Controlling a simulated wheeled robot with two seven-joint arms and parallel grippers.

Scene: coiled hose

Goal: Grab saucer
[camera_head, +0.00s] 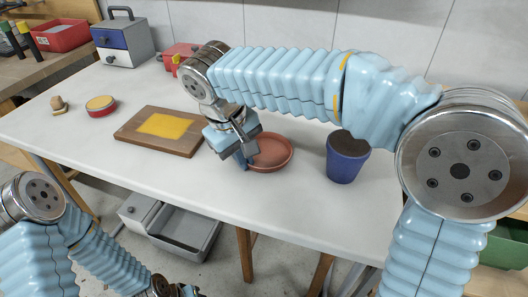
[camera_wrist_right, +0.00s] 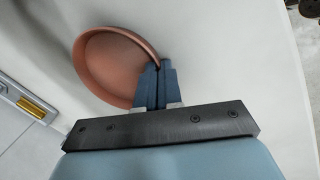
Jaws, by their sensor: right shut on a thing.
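The terracotta saucer (camera_head: 286,158) lies on the white table in the head view, left of a blue pot. My right gripper (camera_head: 244,161) is at the saucer's left rim, pointing down. In the right wrist view the saucer (camera_wrist_right: 100,68) shows as a shallow round dish, and my right gripper's blue fingers (camera_wrist_right: 158,80) are closed on its rim. I cannot tell whether the saucer is lifted off the table. My left arm shows at the lower left of the head view, but its fingers cannot be made out.
The blue pot (camera_head: 346,160) with dark soil stands right of the saucer. A wooden board (camera_head: 190,148) with a yellow patch lies to the left. A red round tin (camera_head: 101,106) and a red case (camera_head: 179,55) are farther off. The table front between board and pot is clear.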

